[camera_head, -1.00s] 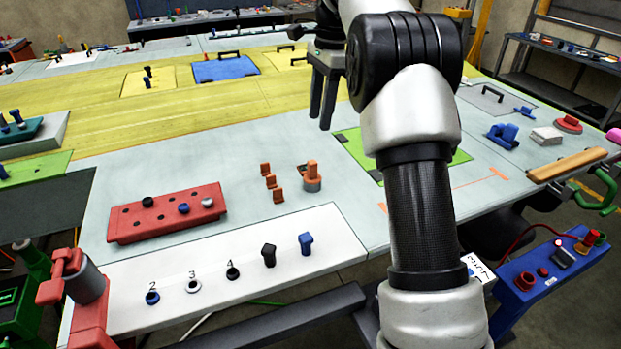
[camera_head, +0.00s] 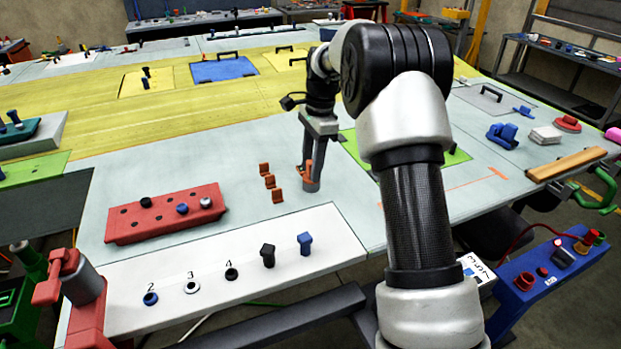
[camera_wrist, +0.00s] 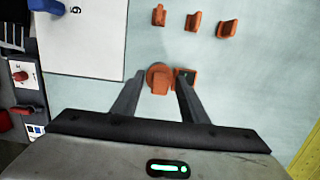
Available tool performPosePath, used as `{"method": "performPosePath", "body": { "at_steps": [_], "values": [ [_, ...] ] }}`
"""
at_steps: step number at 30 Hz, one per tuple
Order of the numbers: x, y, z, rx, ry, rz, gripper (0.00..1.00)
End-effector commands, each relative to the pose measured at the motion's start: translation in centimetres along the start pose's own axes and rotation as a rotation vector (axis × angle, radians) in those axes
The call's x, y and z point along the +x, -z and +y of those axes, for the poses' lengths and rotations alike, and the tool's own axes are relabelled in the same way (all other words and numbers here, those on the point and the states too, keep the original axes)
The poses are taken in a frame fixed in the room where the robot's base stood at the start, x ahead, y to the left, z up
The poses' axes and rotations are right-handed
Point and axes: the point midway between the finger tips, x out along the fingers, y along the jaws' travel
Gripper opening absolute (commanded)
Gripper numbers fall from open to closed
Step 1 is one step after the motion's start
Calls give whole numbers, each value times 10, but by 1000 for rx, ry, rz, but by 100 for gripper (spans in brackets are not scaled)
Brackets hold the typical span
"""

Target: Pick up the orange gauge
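The orange gauge (camera_head: 310,174), an upright orange piece on a round base, stands on the pale table top. My gripper (camera_head: 309,168) points down over it with fingers apart. In the wrist view, the gauge (camera_wrist: 159,80) lies between the open fingertips of my gripper (camera_wrist: 158,78). A gap shows on the left side, and I cannot tell whether the right finger touches it. A second small orange piece (camera_wrist: 190,73) is partly hidden behind the right finger.
Several small orange clips (camera_head: 270,182) stand in a row left of the gauge. A red block with holes (camera_head: 165,217) lies farther left. A white board with numbered holes (camera_head: 215,268) is in front. A green mat (camera_head: 352,140) lies to the right.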

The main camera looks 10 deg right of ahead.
Motion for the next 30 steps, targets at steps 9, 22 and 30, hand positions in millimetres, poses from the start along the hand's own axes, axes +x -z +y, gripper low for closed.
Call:
{"method": "performPosePath", "body": {
  "at_steps": [9,22,30],
  "values": [
    [4,0,0,0,0,0,33],
    [2,0,0,0,3,0,0],
    [-13,-2,-2,0,7,1,0]
  ]
}}
